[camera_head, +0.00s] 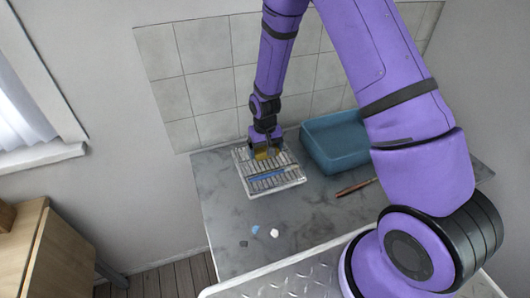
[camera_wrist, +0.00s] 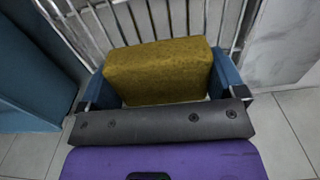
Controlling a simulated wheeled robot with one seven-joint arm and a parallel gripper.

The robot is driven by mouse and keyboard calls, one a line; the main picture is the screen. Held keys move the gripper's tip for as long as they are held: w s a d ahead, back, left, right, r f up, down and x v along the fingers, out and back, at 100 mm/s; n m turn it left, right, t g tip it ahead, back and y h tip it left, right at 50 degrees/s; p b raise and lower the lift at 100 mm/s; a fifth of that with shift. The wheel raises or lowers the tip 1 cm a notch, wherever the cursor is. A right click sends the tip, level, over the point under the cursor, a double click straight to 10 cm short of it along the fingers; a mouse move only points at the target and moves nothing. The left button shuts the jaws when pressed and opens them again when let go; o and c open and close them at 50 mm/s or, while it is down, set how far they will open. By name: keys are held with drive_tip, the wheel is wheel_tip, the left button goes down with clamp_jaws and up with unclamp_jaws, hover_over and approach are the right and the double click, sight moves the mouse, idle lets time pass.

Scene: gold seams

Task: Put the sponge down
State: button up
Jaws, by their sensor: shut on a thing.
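A yellow sponge (camera_wrist: 160,68) sits between the two blue fingers of my gripper (camera_wrist: 163,84), which is shut on it. In the head view the sponge (camera_head: 261,155) is small and partly hidden by my gripper (camera_head: 266,151). It is over the back part of a white slatted rack (camera_head: 289,183) on the grey counter. Rack bars show just beyond the sponge in the wrist view. I cannot tell whether the sponge touches the rack.
A blue basin (camera_head: 335,150) stands right of the rack. A thin blue item (camera_head: 267,176) lies on the rack. A brown stick-like item (camera_head: 356,187) lies before the basin. Small blue (camera_head: 255,229), white (camera_head: 274,233) and dark (camera_head: 243,243) pieces lie on the counter (camera_head: 225,205). A tiled wall stands behind.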

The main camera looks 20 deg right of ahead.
drive_tip(key=shift+f, duration=0.8)
drive_tip(key=shift+f, duration=0.2)
drive_tip(key=o, duration=0.6)
drive_tip(key=shift+r, duration=0.15)
wheel_tip(320, 180, up, 12)
drive_tip(key=shift+r, duration=0.15)
